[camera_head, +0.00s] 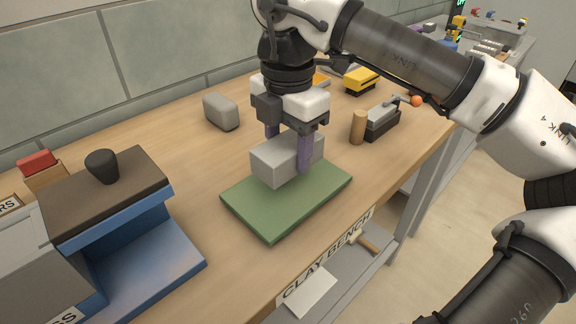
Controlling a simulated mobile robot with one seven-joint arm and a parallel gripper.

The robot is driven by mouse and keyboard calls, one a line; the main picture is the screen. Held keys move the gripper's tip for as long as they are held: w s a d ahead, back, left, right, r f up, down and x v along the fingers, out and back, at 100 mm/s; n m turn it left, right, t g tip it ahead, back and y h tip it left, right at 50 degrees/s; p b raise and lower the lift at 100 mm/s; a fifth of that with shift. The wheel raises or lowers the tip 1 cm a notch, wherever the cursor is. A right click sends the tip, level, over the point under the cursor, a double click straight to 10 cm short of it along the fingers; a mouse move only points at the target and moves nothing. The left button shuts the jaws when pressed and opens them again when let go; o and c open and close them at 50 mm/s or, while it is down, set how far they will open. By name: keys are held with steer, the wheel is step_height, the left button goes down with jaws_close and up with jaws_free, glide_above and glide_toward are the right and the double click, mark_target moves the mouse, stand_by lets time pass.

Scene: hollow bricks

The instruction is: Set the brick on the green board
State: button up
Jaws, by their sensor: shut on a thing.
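The grey brick (275,167) is over the rear middle of the green board (272,218), level and upright. I cannot tell whether its underside touches the board or hangs just above it. My gripper (289,150) points down and is shut on the brick, with one purple finger on the near side and the other behind it. The far finger's tip and the brick's far side are hidden. The green board lies flat on the wooden bench near its front edge.
A grey rounded block (221,111) stands behind the board. A wooden cylinder (358,127) and a dark-based tool (382,122) stand to the right. A blue press (150,255) fills the left front. The bench between press and board is clear.

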mark_target(288, 168)
steer(key=shift+f, duration=2.1)
steer(key=shift+f, duration=0.1)
steer(key=o, duration=1.3)
steer(key=shift+o, duration=0.2)
step_height(288, 168, up, 12)
steer(key=shift+r, duration=0.1)
